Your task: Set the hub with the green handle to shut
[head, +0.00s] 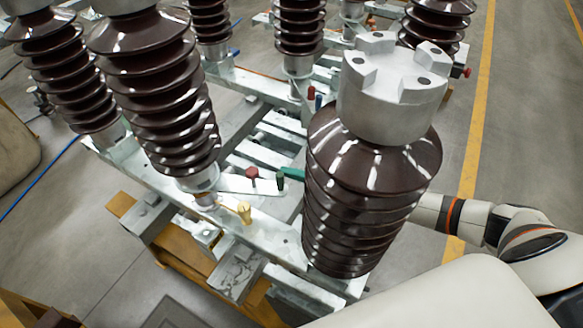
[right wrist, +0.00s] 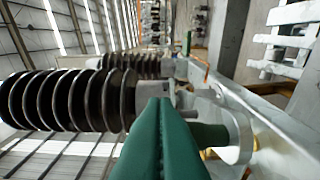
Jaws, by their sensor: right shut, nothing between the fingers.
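The green handle (head: 280,180) is a short dark green peg beside a flat grey plate (head: 232,184) on the metal frame, left of the large front insulator. In the right wrist view a green cylinder, apparently this handle (right wrist: 208,135), sticks out from a pale round hub (right wrist: 238,138). My right gripper (head: 291,173) reaches from behind the front insulator; only its teal fingertips show, close to the handle. In the right wrist view its green fingers (right wrist: 160,106) are pressed together with nothing between them, beside the handle; contact cannot be told. My left gripper is out of view.
A red peg (head: 252,174) stands just left of the green handle, and a yellow one (head: 244,211) lower down. Several other insulators (head: 160,90) crowd the frame. Open floor (head: 535,130) lies right.

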